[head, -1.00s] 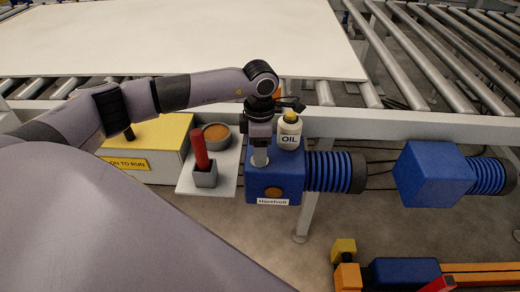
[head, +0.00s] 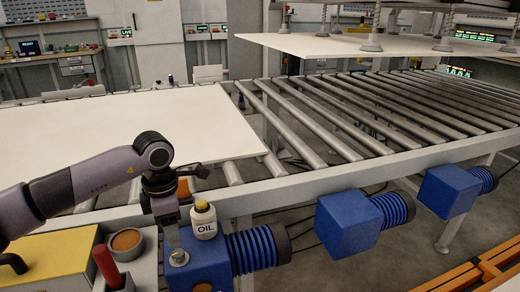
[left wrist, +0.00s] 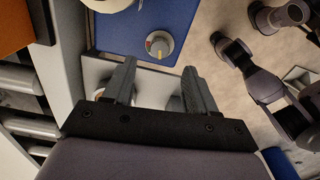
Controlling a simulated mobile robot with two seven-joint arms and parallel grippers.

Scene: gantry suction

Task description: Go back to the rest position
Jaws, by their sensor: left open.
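My left gripper (head: 177,252) reaches down over a blue motor box (head: 205,275) on the side of the roller conveyor, just left of a white oil bottle (head: 203,220) with a yellow cap. In the left wrist view its two fingers (left wrist: 158,80) are apart with nothing between them. A round grey knob (left wrist: 159,44) with a yellow and red mark sits on the blue box beyond the fingertips. Whether the fingers touch anything is hard to tell. My right gripper does not show in the head view.
A pale board (head: 140,140) lies on the rollers (head: 330,120). Another board (head: 335,45) is under suction cups (head: 371,43) at the back.

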